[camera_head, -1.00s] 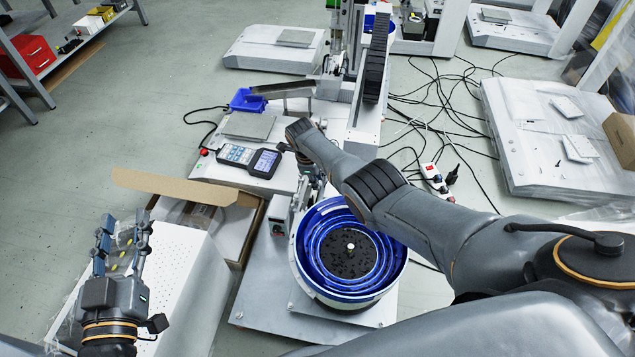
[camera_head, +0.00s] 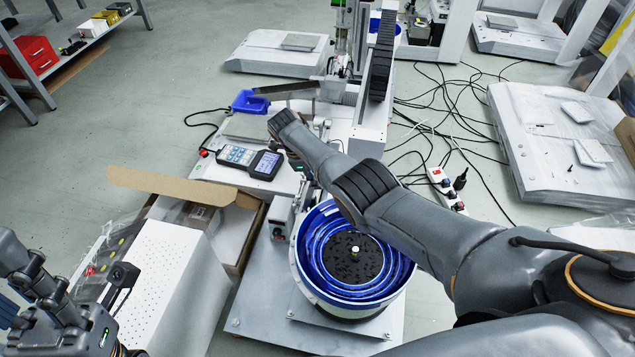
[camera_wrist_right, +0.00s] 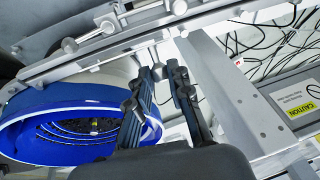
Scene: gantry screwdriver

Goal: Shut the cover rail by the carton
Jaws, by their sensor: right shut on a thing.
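In the right wrist view, a long metal rail (camera_wrist_right: 105,42) with round clamp knobs runs slantwise above the blue bowl feeder; I take it for the cover rail. My right gripper (camera_wrist_right: 164,68) is shut on a small metal piece at the rail's lower edge, mostly hidden between the fingers. In the head view my right arm hides this gripper and rail. The open brown carton (camera_head: 170,186) stands left of the bowl feeder (camera_head: 345,300), its flap raised. My left gripper (camera_head: 50,290) is at the lower left, partly cut off, away from the rail; its opening is unclear.
A white perforated box (camera_head: 160,270) stands in front of the carton. A handheld controller (camera_head: 250,160) and blue bin (camera_head: 248,102) lie on the bench behind. Cables and a power strip (camera_head: 447,188) lie on the floor at right.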

